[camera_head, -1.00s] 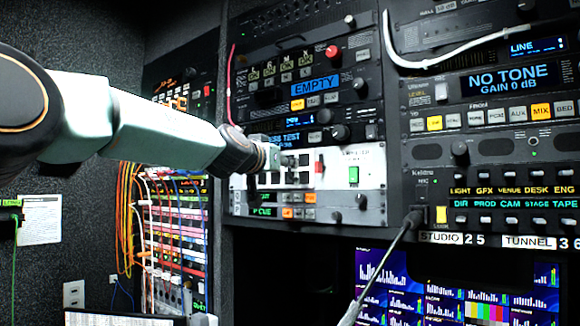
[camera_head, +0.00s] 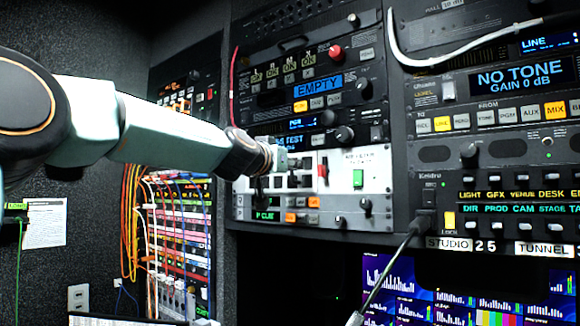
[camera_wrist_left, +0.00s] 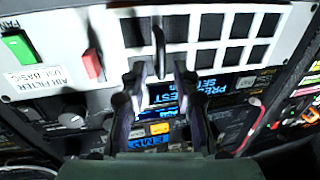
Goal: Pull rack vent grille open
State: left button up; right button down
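The vent grille is a white panel with rows of dark square openings (camera_head: 300,163) in the head view. In the wrist view its white face (camera_wrist_left: 113,30) fills the top, with a thin dark upright tab (camera_wrist_left: 158,48) standing out between the openings. My left gripper (camera_head: 272,160) is at the grille's left part. In the wrist view its two fingers (camera_wrist_left: 160,70) are apart, one on each side of the tab's lower end. Contact with the tab cannot be made out. The gripper and wrist hide part of the grille in the head view. My right gripper is not in view.
Beside the openings are a red switch (camera_wrist_left: 92,63) and a green switch (camera_wrist_left: 20,46). Rack units with knobs and displays (camera_head: 317,86) surround the panel. A dark cable (camera_head: 392,262) hangs to the right. Coloured patch cables (camera_head: 130,215) hang at lower left.

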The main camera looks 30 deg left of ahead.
pick_arm(q)
jog(key=shift+w+a+f, duration=0.2)
jog(key=shift+a, duration=0.05)
jog(key=shift+c, duration=1.4)
jog(key=shift+w, duration=0.15)
jog(key=shift+c, duration=0.9)
jog(key=shift+d, duration=0.15)
grip_shut()
jog(key=shift+r, duration=0.15)
